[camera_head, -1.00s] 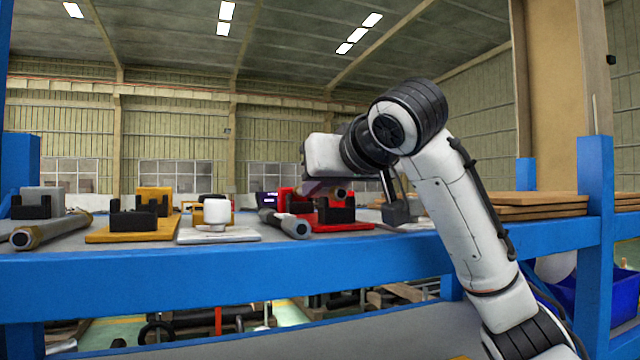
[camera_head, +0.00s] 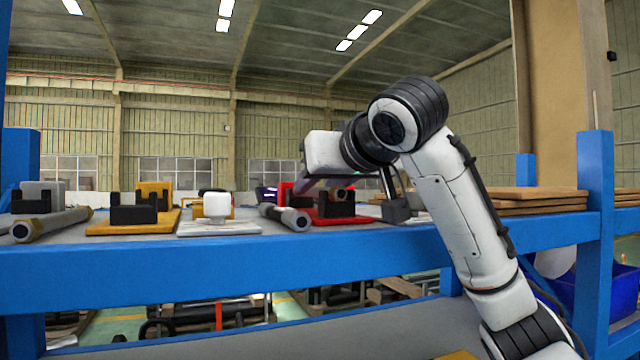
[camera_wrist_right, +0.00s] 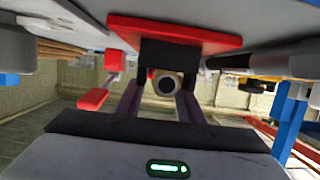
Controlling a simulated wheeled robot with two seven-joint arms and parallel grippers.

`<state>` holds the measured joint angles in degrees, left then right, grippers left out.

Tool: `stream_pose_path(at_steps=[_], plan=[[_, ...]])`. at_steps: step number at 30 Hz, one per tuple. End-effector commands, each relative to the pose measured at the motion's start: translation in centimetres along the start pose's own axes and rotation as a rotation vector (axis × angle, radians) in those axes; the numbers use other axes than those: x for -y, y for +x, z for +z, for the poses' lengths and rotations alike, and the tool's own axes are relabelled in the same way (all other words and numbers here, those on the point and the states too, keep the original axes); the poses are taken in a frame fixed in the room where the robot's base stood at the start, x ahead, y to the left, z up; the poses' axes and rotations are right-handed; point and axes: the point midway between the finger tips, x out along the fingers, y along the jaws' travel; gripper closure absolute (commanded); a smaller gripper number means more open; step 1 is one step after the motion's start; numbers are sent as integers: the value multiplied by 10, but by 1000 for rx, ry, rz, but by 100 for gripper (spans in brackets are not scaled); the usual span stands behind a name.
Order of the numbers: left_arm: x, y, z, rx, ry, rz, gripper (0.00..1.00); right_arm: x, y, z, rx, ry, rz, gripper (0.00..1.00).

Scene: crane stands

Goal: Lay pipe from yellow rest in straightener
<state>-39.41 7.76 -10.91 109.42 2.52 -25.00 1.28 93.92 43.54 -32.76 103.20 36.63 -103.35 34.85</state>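The yellow rest, a yellow plate with a black notched bracket (camera_head: 134,212) and a yellow block behind, stands left of centre with no pipe visible in its bracket. My right gripper (camera_head: 335,184) is above the red stand (camera_head: 345,223), which has a similar black bracket. Its two dark fingers appear shut on a pipe (camera_head: 344,194) whose round end shows low at the bracket's notch. The right wrist view shows the pipe end (camera_wrist_right: 167,84) between the fingers at the bracket; whether it touches the notch is unclear. I cannot tell which stand is the straightener. My left gripper is out of view.
A white plate with a white knob (camera_head: 217,207) stands between the yellow rest and the red stand. Wooden boards (camera_head: 530,200) lie right.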

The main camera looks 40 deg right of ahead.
Motion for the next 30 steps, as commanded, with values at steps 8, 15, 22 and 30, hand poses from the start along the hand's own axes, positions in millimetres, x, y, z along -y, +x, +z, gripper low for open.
stream_pose_path(at_steps=[8,15,22,30], plan=[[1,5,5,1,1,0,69,1,-36,-1,-8,0,-4,65],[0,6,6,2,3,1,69,-1,-85,-2,-9,-1,3,65],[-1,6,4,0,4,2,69,-1,-101,-1,-5,0,0,65],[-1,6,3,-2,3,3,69,0,-103,0,-3,0,-1,65]])
